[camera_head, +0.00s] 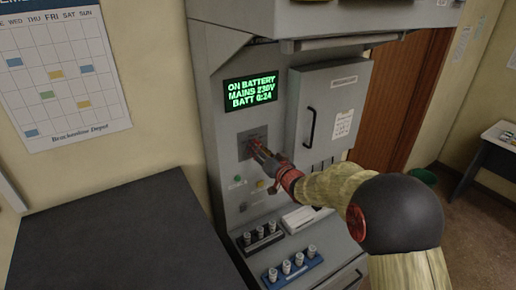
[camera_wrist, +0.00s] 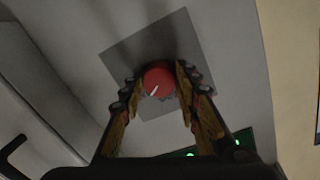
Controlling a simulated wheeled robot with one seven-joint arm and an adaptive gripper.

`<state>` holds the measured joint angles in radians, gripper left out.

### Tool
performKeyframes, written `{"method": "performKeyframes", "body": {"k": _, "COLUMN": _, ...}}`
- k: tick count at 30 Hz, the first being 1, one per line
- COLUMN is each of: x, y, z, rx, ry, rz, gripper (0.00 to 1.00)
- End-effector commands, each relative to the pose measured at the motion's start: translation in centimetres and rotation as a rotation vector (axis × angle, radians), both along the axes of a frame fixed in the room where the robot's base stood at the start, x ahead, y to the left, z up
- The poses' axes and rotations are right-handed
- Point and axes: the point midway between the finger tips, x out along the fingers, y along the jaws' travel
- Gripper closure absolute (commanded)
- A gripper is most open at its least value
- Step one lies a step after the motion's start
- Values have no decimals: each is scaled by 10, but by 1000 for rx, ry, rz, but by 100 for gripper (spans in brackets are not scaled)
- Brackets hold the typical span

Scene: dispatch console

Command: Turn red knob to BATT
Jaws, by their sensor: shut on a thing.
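The red knob (camera_wrist: 158,79) sits on a grey square plate on the console face; a white pointer mark on it shows in the wrist view, aimed toward the lower left of that picture. My gripper (camera_wrist: 158,84) reaches the knob with one finger on each side and is shut on it. In the head view my gripper (camera_head: 257,147) covers the knob, and part of the plate (camera_head: 246,136) shows beside it. The green display (camera_head: 251,91) above reads ON BATTERY, MAINS 230V, BATT 0:24. Any position labels around the knob are too small or hidden to read.
A grey cabinet door with a dark handle (camera_head: 310,127) is right of the knob. Below are small buttons and lamps (camera_head: 238,178) and a blue rack (camera_head: 292,272) with several small cylinders. A dark tabletop (camera_head: 120,235) is at the left.

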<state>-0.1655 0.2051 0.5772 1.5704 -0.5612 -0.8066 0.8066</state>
Motion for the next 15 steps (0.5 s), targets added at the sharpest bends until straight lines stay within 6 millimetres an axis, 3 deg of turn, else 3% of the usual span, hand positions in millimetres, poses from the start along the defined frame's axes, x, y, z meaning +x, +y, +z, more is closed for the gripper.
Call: {"method": "performKeyframes", "body": {"k": 15, "x": 0, "y": 0, "z": 0, "rx": 48, "ry": 31, "rz": 0, "gripper": 94}}
